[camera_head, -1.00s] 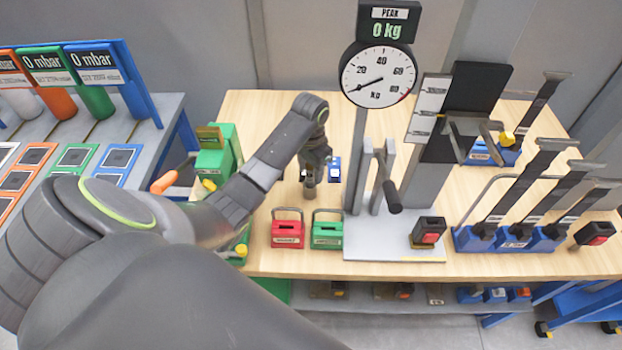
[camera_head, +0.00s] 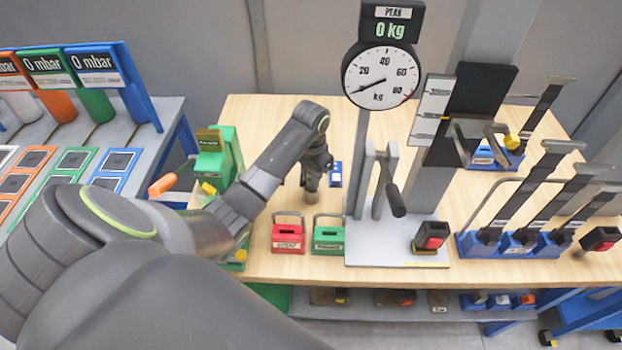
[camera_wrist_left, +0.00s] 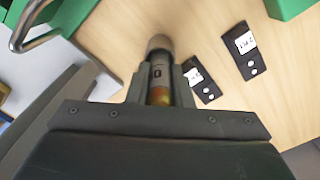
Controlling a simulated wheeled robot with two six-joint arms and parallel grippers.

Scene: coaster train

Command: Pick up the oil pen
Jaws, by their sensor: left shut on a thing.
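The oil pen (camera_wrist_left: 159,75) shows in the left wrist view as a slim cylinder with a pale grey end, a dark band and an amber section. My left gripper (camera_wrist_left: 160,90) is shut on it, with one finger on each side. In the head view my left gripper (camera_head: 313,178) points down over the wooden table, behind the red and green handled boxes. The pen is hard to make out there, and I cannot tell whether it touches the table. My right gripper is not in view.
A small blue labelled piece (camera_head: 336,174) lies just right of my left gripper. The red box (camera_head: 289,238) and green box (camera_head: 328,239) stand at the front edge. The gauge stand (camera_head: 390,246) is to the right, a green device (camera_head: 215,160) to the left.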

